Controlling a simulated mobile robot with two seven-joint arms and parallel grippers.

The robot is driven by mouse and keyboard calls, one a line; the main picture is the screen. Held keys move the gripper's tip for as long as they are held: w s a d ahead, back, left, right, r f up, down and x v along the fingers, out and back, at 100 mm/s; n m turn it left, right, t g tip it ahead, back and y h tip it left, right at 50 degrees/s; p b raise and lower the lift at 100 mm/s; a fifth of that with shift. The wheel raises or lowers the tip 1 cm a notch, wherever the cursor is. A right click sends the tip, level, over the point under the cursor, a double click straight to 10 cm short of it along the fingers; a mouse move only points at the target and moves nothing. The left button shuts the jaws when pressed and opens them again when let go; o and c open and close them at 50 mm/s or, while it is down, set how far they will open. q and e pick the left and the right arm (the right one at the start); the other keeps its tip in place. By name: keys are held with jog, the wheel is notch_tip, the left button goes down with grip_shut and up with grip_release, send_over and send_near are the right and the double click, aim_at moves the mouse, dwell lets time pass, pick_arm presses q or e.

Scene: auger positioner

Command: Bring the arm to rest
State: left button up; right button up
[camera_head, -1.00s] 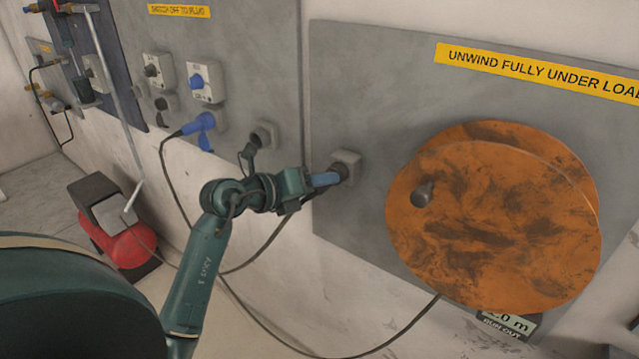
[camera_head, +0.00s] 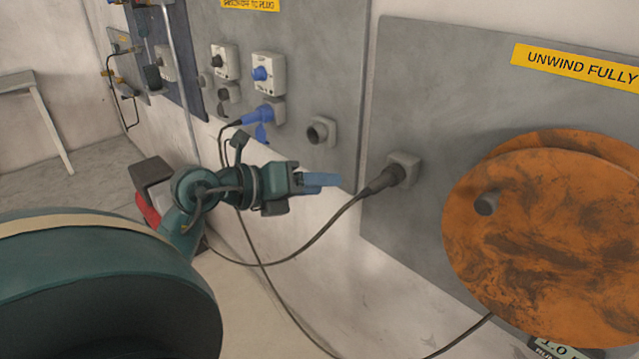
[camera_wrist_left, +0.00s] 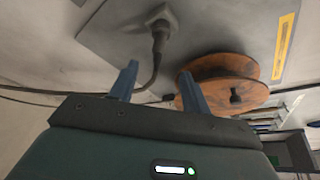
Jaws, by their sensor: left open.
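My left gripper (camera_head: 325,181) is in the middle of the head view, its blue fingers pointing right. In the left wrist view its two fingers (camera_wrist_left: 160,82) stand apart with nothing between them. A black plug (camera_head: 383,181) sits in the grey socket (camera_head: 404,168) on the right panel, and its cable runs down to the left. The gripper is left of the plug, with a clear gap. In the left wrist view the plug (camera_wrist_left: 160,42) is beyond the fingers. My right gripper is in neither view.
An orange, stained cable reel (camera_head: 545,235) with a dark knob stands on the right panel (camera_head: 450,90). A blue plug (camera_head: 262,115) sits in a socket on the middle panel, near an empty socket (camera_head: 321,131). Cables hang in front of the wall. A red object (camera_head: 147,208) is behind my arm.

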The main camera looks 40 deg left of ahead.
pick_arm(q)
jog(key=d+f+n+t+h, duration=0.2)
jog(key=d+n+t+h, duration=0.35)
jog(key=d+n, duration=0.35)
notch_tip(320, 180, down, 14)
jog(key=d+f+n+g+y, duration=0.1)
jog(key=d+n+y, duration=0.1)
jog(key=n+y, duration=0.9)
jog(key=s+d+f+n+g+h, duration=0.2)
jog(key=s+d+f+n+g, duration=0.2)
jog(key=f, duration=0.4)
jog(key=s+d+f+n+g+h, duration=0.1)
jog(key=s+d+f+n+g, duration=0.3)
jog(key=s+f, duration=0.3)
jog(key=shift+d+f+h, duration=0.35)
jog(key=shift+d+f, duration=0.05)
jog(key=shift+d, duration=0.15)
jog(key=shift+c, duration=0.6)
